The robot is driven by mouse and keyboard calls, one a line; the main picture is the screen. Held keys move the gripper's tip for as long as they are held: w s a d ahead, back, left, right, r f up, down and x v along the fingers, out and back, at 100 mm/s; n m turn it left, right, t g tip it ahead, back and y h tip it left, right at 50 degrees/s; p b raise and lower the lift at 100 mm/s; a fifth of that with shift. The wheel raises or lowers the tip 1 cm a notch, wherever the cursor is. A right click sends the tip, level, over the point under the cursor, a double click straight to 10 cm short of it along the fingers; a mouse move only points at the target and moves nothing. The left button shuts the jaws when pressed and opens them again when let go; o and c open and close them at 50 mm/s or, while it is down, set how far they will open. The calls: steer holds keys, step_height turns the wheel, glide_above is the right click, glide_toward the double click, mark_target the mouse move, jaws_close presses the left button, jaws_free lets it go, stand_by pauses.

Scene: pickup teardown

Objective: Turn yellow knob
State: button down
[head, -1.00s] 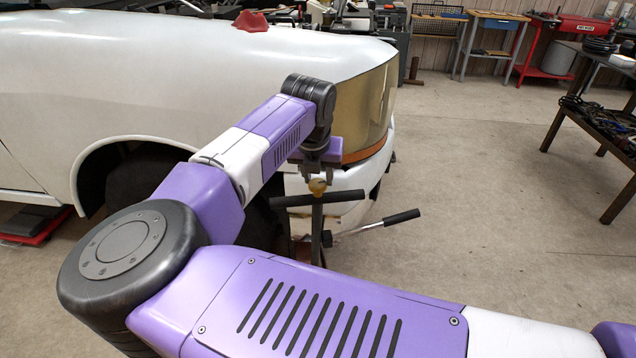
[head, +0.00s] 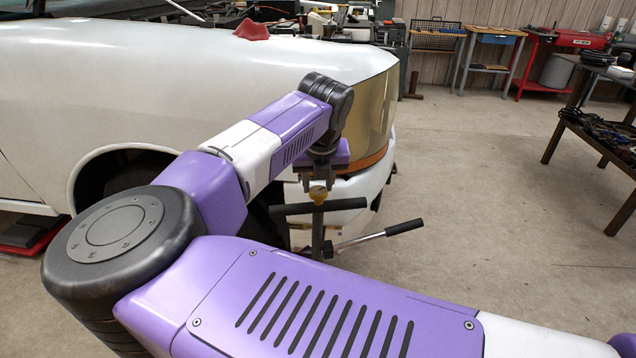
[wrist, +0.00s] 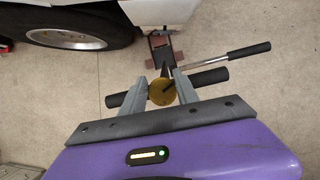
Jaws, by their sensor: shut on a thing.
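The yellow knob (head: 318,194) sits on top of a dark T-shaped handle (head: 290,209) in front of the pickup's bumper. In the wrist view the round knob (wrist: 162,92) lies between the two grey fingers of my gripper (wrist: 161,88), which are shut on it. In the head view my gripper (head: 318,178) points down over the knob, and the purple wrist partly hides the fingers. The T-handle's black grips (wrist: 210,78) stick out on both sides of the fingers.
A second lever with a black grip (head: 404,227) reaches out to the right of the post. The white pickup (head: 180,80) stands close on the left, with its front wheel (wrist: 70,25) nearby. The floor (head: 480,190) to the right is clear up to a dark table (head: 600,135).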

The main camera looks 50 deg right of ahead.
mark_target(318, 199)
steer(key=c, duration=0.9)
jaws_free()
steer(key=shift+w+a, duration=0.1)
steer(key=shift+a, duration=0.15)
steer(key=shift+d, duration=0.1)
steer(key=shift+v, duration=3.85)
steer(key=shift+o, duration=0.2)
